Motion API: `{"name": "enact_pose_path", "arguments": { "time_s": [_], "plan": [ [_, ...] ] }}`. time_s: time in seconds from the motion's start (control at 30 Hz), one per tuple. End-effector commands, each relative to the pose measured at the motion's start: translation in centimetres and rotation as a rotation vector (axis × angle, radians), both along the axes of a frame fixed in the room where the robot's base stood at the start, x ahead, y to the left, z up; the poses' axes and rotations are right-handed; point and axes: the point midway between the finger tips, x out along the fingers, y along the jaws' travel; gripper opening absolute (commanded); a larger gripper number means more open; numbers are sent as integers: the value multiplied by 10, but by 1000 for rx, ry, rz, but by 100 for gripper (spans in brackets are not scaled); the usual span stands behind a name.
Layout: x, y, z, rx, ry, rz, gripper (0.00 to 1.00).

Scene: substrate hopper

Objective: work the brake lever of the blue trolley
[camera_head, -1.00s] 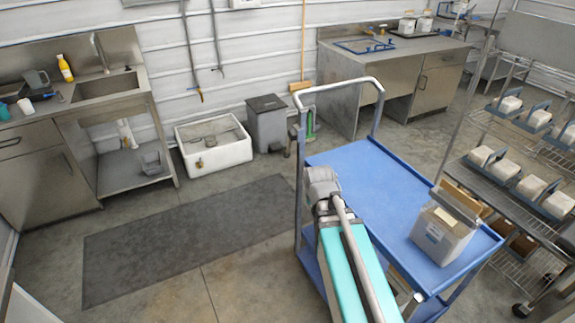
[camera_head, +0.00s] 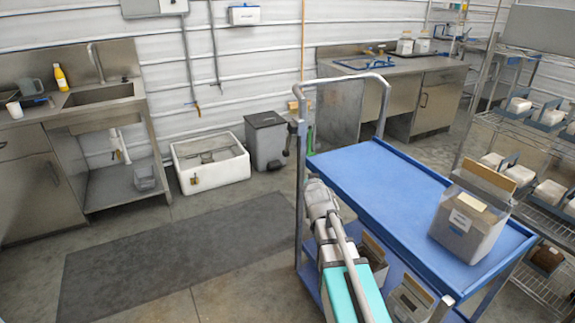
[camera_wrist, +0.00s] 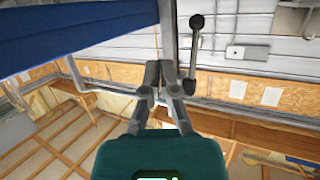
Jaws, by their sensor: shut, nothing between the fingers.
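The blue trolley (camera_head: 385,185) stands right of centre in the head view, with a grey push handle (camera_head: 345,80) at its far end. A dark lever (camera_head: 289,139) shows beside the handle's left post. In the wrist view the brake lever (camera_wrist: 193,55) is a dark rod with a round knob, beside a grey post. My gripper (camera_wrist: 164,68) is shut and empty, left of the lever in that view, and I see no clear contact. The trolley's blue edge (camera_wrist: 70,35) is at upper left there. My fingers are hidden in the head view.
A clear-walled box (camera_head: 468,225) sits on the trolley top, and more boxes are on its lower shelf. A wire rack (camera_head: 535,150) stands close on the right. A grey bin (camera_head: 267,140) and white basin (camera_head: 210,165) stand behind. The dark mat (camera_head: 170,255) on the left is clear.

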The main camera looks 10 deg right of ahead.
Motion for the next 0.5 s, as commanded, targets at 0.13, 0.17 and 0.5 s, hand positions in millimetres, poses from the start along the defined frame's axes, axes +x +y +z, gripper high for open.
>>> {"name": "enact_pose_path", "arguments": {
  "time_s": [0.13,0.17,0.5],
  "plan": [
    [17,2,-17,1,-127,25,0],
    [20,2,-18,1,-152,31,0],
    [42,14,-32,6,-431,128,0]
  ]
}}
